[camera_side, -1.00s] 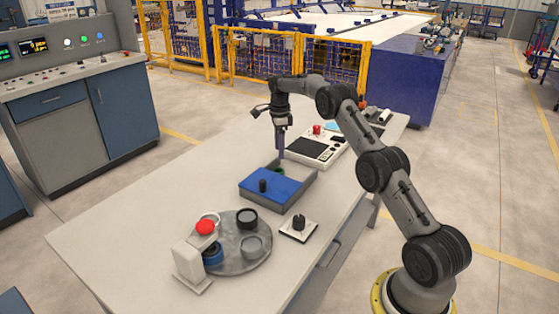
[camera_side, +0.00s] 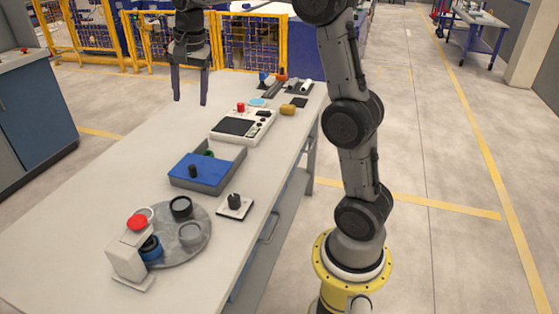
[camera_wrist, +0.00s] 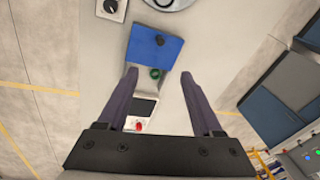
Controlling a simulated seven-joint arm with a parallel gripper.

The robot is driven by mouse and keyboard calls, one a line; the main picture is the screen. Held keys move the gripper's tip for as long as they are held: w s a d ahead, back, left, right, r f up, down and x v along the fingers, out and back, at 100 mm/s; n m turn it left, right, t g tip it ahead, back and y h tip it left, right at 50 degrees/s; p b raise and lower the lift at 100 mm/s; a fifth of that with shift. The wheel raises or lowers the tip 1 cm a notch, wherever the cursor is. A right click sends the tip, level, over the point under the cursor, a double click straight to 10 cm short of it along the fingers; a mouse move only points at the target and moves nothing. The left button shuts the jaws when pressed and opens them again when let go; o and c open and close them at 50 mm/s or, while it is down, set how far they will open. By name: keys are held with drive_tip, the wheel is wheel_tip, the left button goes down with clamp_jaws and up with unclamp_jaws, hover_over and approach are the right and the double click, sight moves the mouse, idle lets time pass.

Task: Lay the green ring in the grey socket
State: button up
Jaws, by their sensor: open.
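The green ring (camera_side: 209,153) lies in the grey tray (camera_side: 229,167), behind its blue lid (camera_side: 200,172), and is partly hidden. It also shows in the wrist view (camera_wrist: 155,74), at the lid's edge. The grey socket (camera_side: 190,233) appears to be the grey cup on the round grey turntable (camera_side: 184,250) near the table's front. My gripper (camera_side: 190,100) is open and empty, high above the table. In the wrist view its fingertips (camera_wrist: 159,74) stand apart on either side of the ring in the picture, well above it.
A knob plate (camera_side: 234,206) and a control panel (camera_side: 243,125) flank the tray. The table's left side is clear.

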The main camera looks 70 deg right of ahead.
drive_tip(key=s+a+n+t, duration=0.1)
drive_tip(key=s+a+n, duration=0.4)
drive_tip(key=s, duration=0.5)
drive_tip(key=s+a+n+t, duration=0.1)
drive_tip(key=s+a+n, duration=0.5)
drive_tip(key=s, duration=0.4)
drive_tip(key=shift+a, duration=0.2)
drive_tip(key=s+f+n, duration=0.1)
drive_tip(key=s, duration=0.1)
drive_tip(key=s+a+f+n, duration=0.1)
drive_tip(key=s+f, duration=0.1)
drive_tip(key=s+f+n+t, duration=0.1)
drive_tip(key=s+n, duration=0.1)
drive_tip(key=shift+s+a+f+y, duration=0.3)
drive_tip(key=shift+s+a+y, duration=0.05)
drive_tip(key=shift+a+y, duration=0.05)
drive_tip(key=shift+c, duration=0.8)
drive_tip(key=shift+s+f, duration=0.15)
drive_tip(key=shift+c, duration=0.9)
